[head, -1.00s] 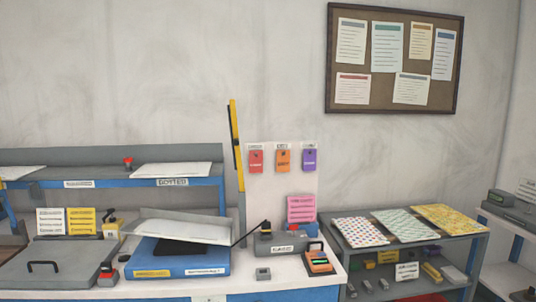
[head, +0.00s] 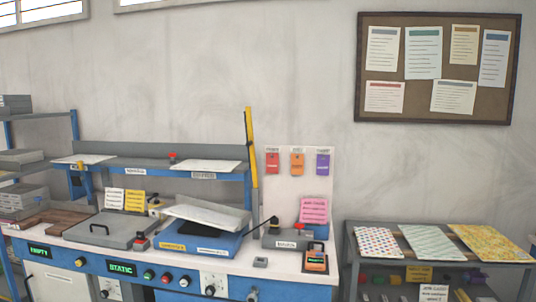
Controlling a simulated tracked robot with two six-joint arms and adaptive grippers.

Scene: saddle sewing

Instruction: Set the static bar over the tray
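A yellow and black bar (head: 251,148), which looks like the static bar, stands nearly upright at the back of the bench, behind and to the right of a blue tray-like unit (head: 192,245). It is not over that unit. A pale sheet or plate (head: 207,214) sits tilted above the blue unit and hides much of its top. I cannot tell for certain which thing is the tray. Neither of my grippers shows clearly.
A grey lidded box (head: 110,230) with a handle stands left of the blue unit. A lit "STATIC" panel (head: 121,268) is on the bench front. A shelf cart (head: 350,260) stands at right.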

